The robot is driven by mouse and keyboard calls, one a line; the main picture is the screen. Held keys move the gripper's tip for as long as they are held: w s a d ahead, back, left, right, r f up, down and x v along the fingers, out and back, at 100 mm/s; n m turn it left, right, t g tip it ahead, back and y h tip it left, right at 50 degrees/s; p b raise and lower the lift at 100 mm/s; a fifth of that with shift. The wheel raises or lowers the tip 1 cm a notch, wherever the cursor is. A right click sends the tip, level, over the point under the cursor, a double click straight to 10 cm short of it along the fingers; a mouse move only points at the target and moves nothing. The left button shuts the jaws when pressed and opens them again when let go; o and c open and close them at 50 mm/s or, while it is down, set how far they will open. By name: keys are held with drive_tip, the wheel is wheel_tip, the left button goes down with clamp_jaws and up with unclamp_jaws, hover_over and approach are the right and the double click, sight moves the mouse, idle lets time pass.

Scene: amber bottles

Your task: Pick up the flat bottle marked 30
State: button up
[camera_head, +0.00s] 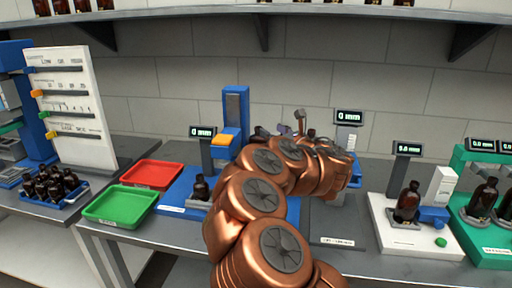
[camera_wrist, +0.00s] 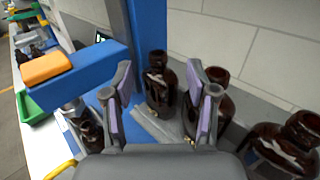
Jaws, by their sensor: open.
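My gripper (camera_wrist: 159,78) is open, its two purple-padded fingers spread in the wrist view. A dark amber bottle (camera_wrist: 159,88) stands upright beyond and between the fingers, with a clear gap in view on both sides. A second amber bottle (camera_wrist: 220,88) is partly hidden behind the right finger. A third bottle (camera_wrist: 283,150) is at the lower right, cut by the frame edge. Another bottle (camera_wrist: 88,128) stands left of the left finger. I cannot read a 30 on any bottle. In the head view my arm hides most of the gripper and this spot.
A blue post with an orange-tipped block (camera_wrist: 47,66) stands close left of the gripper. In the head view are a red tray (camera_head: 152,175), a green tray (camera_head: 120,205), a crate of bottles (camera_head: 54,189) and a white station with a bottle (camera_head: 408,202). A wall is behind.

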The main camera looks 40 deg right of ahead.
sight(258, 127)
drive_tip(key=shift+w+d+f+p, duration=0.2)
drive_tip(key=shift+w+f+p, duration=0.1)
drive_tip(key=shift+w, duration=1.05)
drive_tip(key=shift+w+d+f+p, duration=0.15)
drive_tip(key=shift+w+f, duration=0.2)
drive_tip(key=shift+w, duration=0.95)
drive_tip(key=shift+w+d+f+p, duration=0.2)
drive_tip(key=shift+w+f+p, duration=0.1)
drive_tip(key=shift+w, duration=1.05)
drive_tip(key=shift+c, duration=0.2)
clamp_jaws()
